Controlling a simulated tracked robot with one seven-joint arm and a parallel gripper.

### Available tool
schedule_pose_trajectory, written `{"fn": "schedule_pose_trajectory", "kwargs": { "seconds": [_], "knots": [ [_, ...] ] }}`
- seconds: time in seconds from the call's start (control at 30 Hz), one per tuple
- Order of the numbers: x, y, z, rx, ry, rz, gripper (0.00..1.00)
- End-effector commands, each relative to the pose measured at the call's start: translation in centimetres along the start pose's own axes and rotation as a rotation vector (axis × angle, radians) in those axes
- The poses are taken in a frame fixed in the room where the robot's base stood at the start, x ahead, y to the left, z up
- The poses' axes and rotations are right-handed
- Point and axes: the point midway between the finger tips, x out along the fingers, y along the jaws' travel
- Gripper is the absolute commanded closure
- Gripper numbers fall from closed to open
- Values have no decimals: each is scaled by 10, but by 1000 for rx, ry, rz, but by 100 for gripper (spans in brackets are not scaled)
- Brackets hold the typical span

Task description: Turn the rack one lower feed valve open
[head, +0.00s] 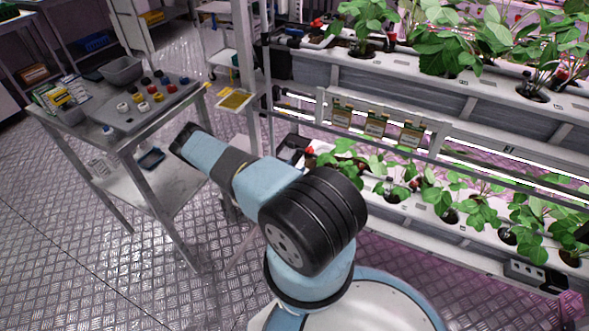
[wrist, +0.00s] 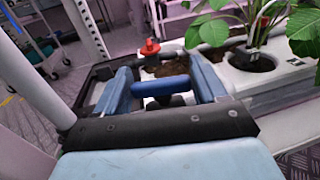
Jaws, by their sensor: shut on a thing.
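In the wrist view, my gripper (wrist: 162,76) has its two pale blue fingers on either side of a blue valve handle (wrist: 160,87) and is shut on it. The handle lies crosswise between the fingers, with a dark part below it. It is at the end of a white planting gutter (wrist: 282,75). In the head view, the end of the lower gutter shows to the right of my arm, but my gripper and the blue handle cannot be made out there. Whether the valve is open or closed cannot be told.
A red-topped fitting (wrist: 150,47) stands just behind the handle. A leafy plant (wrist: 243,25) grows close by on the right, and a white post (wrist: 28,70) is on the left. In the head view, a metal trolley (head: 125,140) stands left of my arm, with patterned floor around it.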

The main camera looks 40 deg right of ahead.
Motion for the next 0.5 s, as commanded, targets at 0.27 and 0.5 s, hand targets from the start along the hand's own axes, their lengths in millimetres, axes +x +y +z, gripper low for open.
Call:
{"fn": "schedule_pose_trajectory", "kwargs": {
  "seconds": [0.27,0.5],
  "knots": [
    [0,1,0,-4,0,174,60],
    [1,2,1,0,2,206,60]
  ]
}}
